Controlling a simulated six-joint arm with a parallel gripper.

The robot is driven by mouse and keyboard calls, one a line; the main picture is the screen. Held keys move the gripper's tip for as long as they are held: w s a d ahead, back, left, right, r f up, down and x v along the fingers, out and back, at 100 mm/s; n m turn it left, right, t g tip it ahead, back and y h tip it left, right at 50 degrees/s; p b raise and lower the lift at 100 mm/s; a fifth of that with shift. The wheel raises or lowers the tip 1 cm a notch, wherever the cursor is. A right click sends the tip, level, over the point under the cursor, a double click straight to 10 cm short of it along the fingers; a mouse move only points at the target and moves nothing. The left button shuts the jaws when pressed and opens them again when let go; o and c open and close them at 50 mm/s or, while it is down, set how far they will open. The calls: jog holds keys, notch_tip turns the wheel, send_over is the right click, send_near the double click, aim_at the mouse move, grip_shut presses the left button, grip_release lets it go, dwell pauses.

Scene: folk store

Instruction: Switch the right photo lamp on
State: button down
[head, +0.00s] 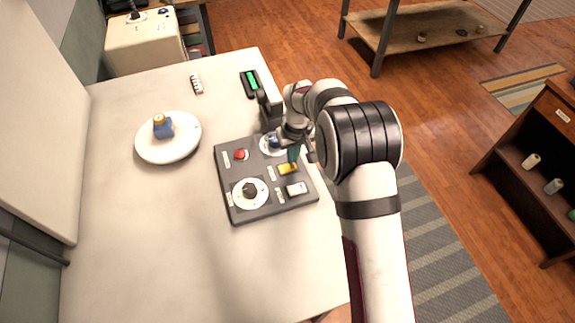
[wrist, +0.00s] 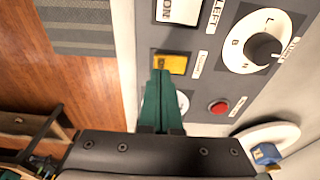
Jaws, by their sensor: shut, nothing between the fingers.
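A dark grey control panel (head: 232,211) lies on the white table. A yellow switch (head: 288,169) sits on its right half; in the wrist view this yellow switch (wrist: 172,65) shows dark lettering, and its side label is too small to read. A white switch (head: 297,188) sits beside it; in the wrist view the white switch (wrist: 178,10) has the label LEFT. My gripper (head: 294,158) is shut and empty, its green fingertips (wrist: 160,74) pointing at the edge of the yellow switch. I cannot tell whether they touch it. No photo lamp is clearly visible.
The panel also has a black knob (head: 250,189), a red button (head: 240,154) and a round dial (head: 268,143) partly hidden by my gripper. A white plate (head: 168,152) with a blue object (head: 163,130) stands left. A device with a green display (head: 251,81) stands behind.

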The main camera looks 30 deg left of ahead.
aim_at(292, 166)
jog(key=shift+f, duration=0.8)
jog(key=shift+r, duration=3.5)
